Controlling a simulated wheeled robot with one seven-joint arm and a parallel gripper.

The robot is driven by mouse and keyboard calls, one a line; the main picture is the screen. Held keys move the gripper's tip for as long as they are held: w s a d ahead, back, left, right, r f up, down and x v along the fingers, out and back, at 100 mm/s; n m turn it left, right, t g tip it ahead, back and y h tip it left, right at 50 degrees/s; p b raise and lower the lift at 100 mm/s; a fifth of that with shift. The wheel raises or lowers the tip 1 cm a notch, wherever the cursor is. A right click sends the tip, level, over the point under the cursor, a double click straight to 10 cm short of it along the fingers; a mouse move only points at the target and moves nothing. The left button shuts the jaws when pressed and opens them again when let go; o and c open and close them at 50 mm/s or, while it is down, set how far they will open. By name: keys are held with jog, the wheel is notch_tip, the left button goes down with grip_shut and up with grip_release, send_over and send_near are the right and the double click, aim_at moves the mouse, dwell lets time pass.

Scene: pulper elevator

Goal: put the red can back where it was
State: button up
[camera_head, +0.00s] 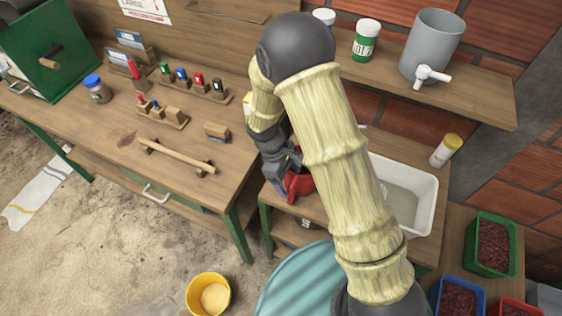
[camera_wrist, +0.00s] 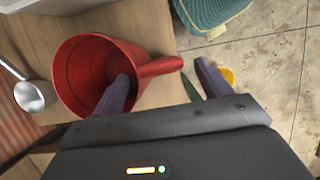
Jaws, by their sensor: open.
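The red can (camera_wrist: 78,75) stands on a wooden surface in the wrist view, its open mouth facing the camera and its red handle pointing right. In the head view the red can (camera_head: 301,186) shows only partly beside my gripper, on the small table left of the white basin. My gripper (camera_wrist: 161,72) is open. Its left finger overlaps the can's mouth and its right finger is past the handle's right end, so the handle lies between them. I cannot tell whether either finger touches the can. In the head view my gripper (camera_head: 287,175) is dark and partly hidden.
A white basin (camera_head: 428,190) sits right of the can, partly behind my arm. A turquoise ribbed round thing (camera_head: 290,283) and yellow bucket (camera_head: 208,294) are below. The workbench (camera_head: 90,125) holds several small items.

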jog(key=b+v, duration=0.1)
jog(key=v, duration=0.7)
jog(key=shift+r, duration=0.25)
jog(key=shift+w, duration=0.15)
jog(key=s+d+r+m+t+y, duration=0.2)
jog(key=s+d+r+m, duration=0.1)
jog(key=d+m, duration=0.4)
jog(key=s+d+r+m+t+y, duration=0.1)
jog(key=s+d+r+m+t, duration=0.1)
jog(key=s+d+r+m, duration=0.2)
jog(key=d+r+m, duration=0.1)
jog(key=d+m, duration=0.2)
jog(key=d, duration=0.5)
jog(key=shift+s+r+y, duration=0.2)
jog(key=shift+y, duration=0.2)
